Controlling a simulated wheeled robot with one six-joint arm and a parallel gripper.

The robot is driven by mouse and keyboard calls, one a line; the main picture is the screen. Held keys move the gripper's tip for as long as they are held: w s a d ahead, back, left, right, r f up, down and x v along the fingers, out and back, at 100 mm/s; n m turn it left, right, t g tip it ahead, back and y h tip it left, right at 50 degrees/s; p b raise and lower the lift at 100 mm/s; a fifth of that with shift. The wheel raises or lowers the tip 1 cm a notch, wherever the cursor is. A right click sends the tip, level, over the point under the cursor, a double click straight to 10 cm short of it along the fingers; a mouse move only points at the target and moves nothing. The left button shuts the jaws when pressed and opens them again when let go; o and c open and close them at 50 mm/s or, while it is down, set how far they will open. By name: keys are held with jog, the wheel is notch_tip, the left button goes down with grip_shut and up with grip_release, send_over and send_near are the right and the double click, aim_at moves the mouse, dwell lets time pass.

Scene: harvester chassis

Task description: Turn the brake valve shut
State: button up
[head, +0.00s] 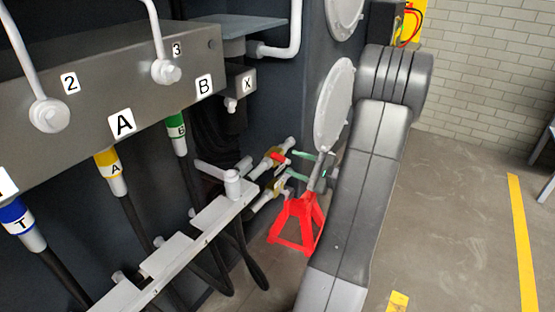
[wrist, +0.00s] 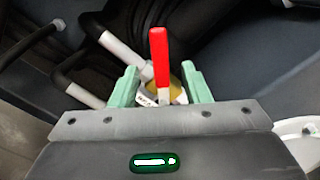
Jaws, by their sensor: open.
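The brake valve (wrist: 176,92) is a brass body in a pipe line with a red lever (wrist: 159,55). A white label beside it is too small to read. My gripper (wrist: 160,86) is open, with one green finger on each side of the lever and gaps between. Whether the fingers touch the lever is not clear, but none appears closed on it. In the head view a brass valve with a red handle (head: 278,156) shows just left of my green fingers (head: 294,165). A second brass valve (head: 267,194) sits below it. My arm hides part of the area to the right.
A red stand (head: 297,222) is on the floor below my gripper. A grey manifold block (head: 130,75) with hoses is at the left. A pale rail (head: 200,225) with a white lever (head: 215,172) lies nearer. Open floor (head: 450,220) is at right.

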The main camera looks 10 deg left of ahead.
aim_at(279, 158)
jog(key=x, duration=0.7)
jog(key=shift+b, duration=0.4)
grip_shut()
